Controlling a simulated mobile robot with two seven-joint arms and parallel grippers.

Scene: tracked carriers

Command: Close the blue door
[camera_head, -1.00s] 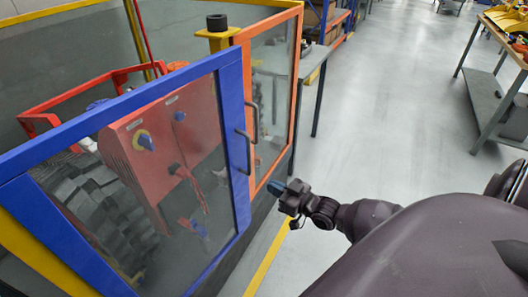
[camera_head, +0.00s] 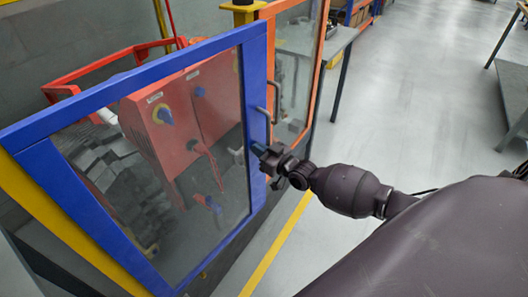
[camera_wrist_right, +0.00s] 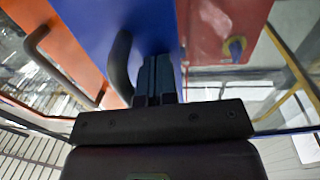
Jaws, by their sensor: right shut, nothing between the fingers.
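The blue door (camera_head: 258,85) is a blue frame around a clear pane. It appears to stand swung out from the enclosure, its free edge in front of the orange door's near side. Its grey bar handle (camera_head: 266,122) is on that free edge. My right gripper (camera_head: 259,149) is shut and empty at the blue frame, just below the handle. In the right wrist view its fingers (camera_wrist_right: 156,78) point at the blue panel (camera_wrist_right: 90,25), with the dark curved handle (camera_wrist_right: 119,68) close on their left. I cannot tell whether they touch. My left gripper is not in view.
The orange door (camera_head: 318,60) stands just right of the blue door. A red machine (camera_head: 180,120) is behind the pane. A grey table (camera_head: 335,42) is beyond the orange door. The floor (camera_head: 400,110) to the right is clear up to a workbench (camera_head: 500,90).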

